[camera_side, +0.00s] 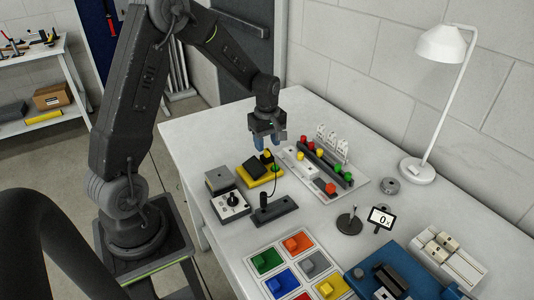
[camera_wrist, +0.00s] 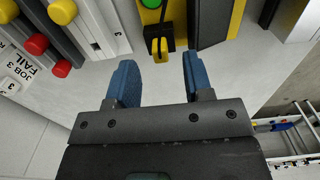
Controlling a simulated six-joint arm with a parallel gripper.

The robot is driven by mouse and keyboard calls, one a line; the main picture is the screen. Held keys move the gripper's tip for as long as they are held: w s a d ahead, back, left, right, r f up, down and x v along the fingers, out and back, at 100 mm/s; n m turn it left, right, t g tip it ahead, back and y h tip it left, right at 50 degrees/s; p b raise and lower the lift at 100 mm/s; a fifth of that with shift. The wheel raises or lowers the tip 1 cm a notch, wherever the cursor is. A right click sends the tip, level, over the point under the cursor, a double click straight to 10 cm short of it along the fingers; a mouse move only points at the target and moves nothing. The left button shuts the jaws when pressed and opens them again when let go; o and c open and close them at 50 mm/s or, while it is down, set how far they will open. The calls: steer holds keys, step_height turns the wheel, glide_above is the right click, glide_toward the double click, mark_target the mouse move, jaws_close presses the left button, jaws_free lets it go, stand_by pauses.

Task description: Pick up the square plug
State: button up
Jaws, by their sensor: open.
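My gripper (camera_side: 270,143) is open and empty above the far part of the white table, and its two blue fingers also show in the wrist view (camera_wrist: 158,62). A small black piece with a yellow tab (camera_wrist: 160,47) lies just beyond the gap between the fingertips. It appears in the side view (camera_side: 267,157) just below the gripper, at the back of a yellow base (camera_side: 272,177). I cannot tell for sure whether this piece is the square plug. The fingers do not appear to touch it.
The yellow base carries a black box (camera_side: 255,168) and a green button (camera_wrist: 151,3). Right of it is a panel with coloured knobs (camera_side: 325,170). A joystick box (camera_side: 231,204), a coloured tile board (camera_side: 296,265) and a lamp (camera_side: 418,170) stand nearer or further right.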

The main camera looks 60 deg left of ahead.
mark_target(267, 155)
steer(key=shift+f, duration=1.4)
steer(key=shift+c, duration=0.4)
jaws_close()
